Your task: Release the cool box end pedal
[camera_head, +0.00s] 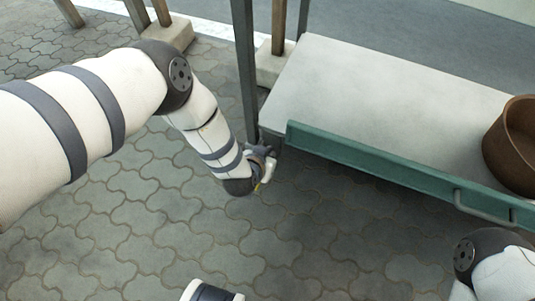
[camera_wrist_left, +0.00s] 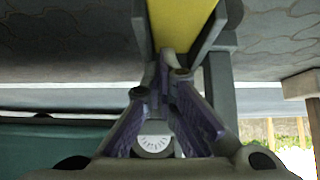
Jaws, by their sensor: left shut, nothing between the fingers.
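My left gripper (camera_head: 265,166) is low beside the near left end of a white-topped unit with a green front, close to a grey post. Its fingers (camera_wrist_left: 163,78) are shut and empty in the left wrist view. A yellow strip (camera_wrist_left: 182,22) between two grey side bars lies just beyond the fingertips; it may be the end pedal, but I cannot be sure. Whether the fingertips touch it is unclear. In the head view only a speck of yellow shows by the gripper. My right gripper is not in view.
The unit's white top (camera_head: 375,85) carries a brown clay pot (camera_head: 514,145) at the right. Its green front (camera_head: 370,163) has a metal handle (camera_head: 484,207). A grey post (camera_head: 245,70) rises behind my left gripper. The paved ground (camera_head: 200,230) in front is clear.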

